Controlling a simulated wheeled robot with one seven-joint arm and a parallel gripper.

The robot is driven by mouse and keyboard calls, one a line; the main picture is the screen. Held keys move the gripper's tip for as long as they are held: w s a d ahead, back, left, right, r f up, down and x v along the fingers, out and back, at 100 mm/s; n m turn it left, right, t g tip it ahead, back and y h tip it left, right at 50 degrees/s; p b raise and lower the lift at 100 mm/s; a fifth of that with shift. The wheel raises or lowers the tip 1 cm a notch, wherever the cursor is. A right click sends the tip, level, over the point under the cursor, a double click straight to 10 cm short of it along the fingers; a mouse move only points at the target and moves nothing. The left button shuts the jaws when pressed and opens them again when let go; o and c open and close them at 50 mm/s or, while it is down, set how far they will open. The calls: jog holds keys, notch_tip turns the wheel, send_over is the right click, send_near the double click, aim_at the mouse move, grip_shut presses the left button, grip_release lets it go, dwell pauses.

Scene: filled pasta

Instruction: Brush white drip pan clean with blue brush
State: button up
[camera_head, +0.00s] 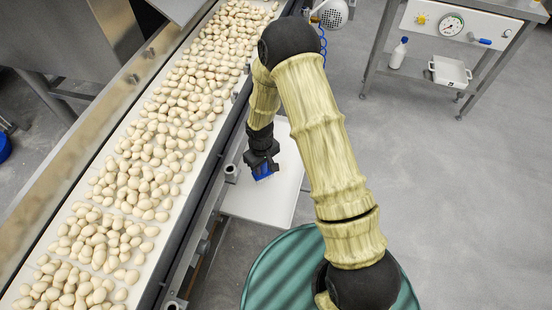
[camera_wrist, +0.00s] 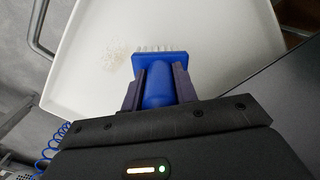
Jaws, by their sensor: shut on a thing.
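My gripper (camera_head: 262,160) is shut on the blue brush (camera_head: 264,174), over the white drip pan (camera_head: 285,178) beside the conveyor. In the wrist view the brush (camera_wrist: 160,85) sits between the two dark fingers of my gripper (camera_wrist: 160,88), with its pale bristles pointing away from me. A patch of pale crumbs (camera_wrist: 112,57) lies on the pan to the left of the brush head. I cannot tell whether the bristles touch the pan.
The conveyor (camera_head: 207,160) with many filled pasta pieces runs along the left of the pan. A steel table (camera_head: 470,40) with a white bottle (camera_head: 398,53) and a white tray (camera_head: 449,72) stands at the back right. Open floor lies right.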

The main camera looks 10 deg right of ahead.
jog(key=shift+r+p, duration=1.75)
jog(key=shift+r, duration=0.7)
jog(key=w+d+r+m, duration=0.3)
jog(key=d+r+m, duration=0.3)
jog(key=d+r, duration=0.3)
jog(key=d, duration=0.4)
jog(key=shift+w+d+m, duration=0.25)
jog(key=shift+w+m, duration=0.1)
jog(key=shift+m, duration=0.05)
jog(key=shift+a+f, duration=0.1)
